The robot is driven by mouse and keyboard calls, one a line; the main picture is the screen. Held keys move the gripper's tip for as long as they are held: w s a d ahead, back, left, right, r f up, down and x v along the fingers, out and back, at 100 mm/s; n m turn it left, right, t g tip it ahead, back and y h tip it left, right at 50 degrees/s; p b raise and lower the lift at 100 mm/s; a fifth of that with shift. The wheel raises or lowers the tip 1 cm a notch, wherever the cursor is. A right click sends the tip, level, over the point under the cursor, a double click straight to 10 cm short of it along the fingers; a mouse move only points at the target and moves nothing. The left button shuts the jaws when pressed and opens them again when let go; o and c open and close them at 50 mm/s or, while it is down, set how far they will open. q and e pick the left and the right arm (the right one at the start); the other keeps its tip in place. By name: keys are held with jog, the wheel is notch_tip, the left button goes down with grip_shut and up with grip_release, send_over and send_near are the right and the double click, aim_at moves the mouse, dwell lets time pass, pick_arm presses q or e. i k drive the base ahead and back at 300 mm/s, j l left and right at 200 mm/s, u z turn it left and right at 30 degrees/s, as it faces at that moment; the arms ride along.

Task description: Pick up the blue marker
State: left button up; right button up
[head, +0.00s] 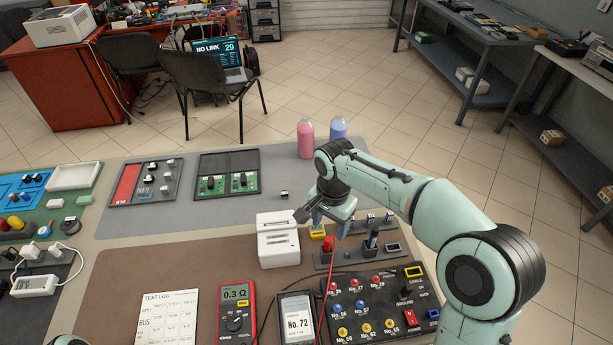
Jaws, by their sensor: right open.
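The blue marker (371,241) appears as a small, dark blue upright stick standing in a grey rack (345,260) right of the picture's middle. My left gripper is out of view.
A white box-shaped device (278,242) stands close left of my right gripper. A black panel (372,305) with coloured sockets lies in front of the rack. A red multimeter (236,310) lies front left. Pink (305,140) and blue (338,129) bottles stand behind my arm.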

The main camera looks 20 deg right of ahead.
aim_at(372, 241)
jog(key=k, duration=1)
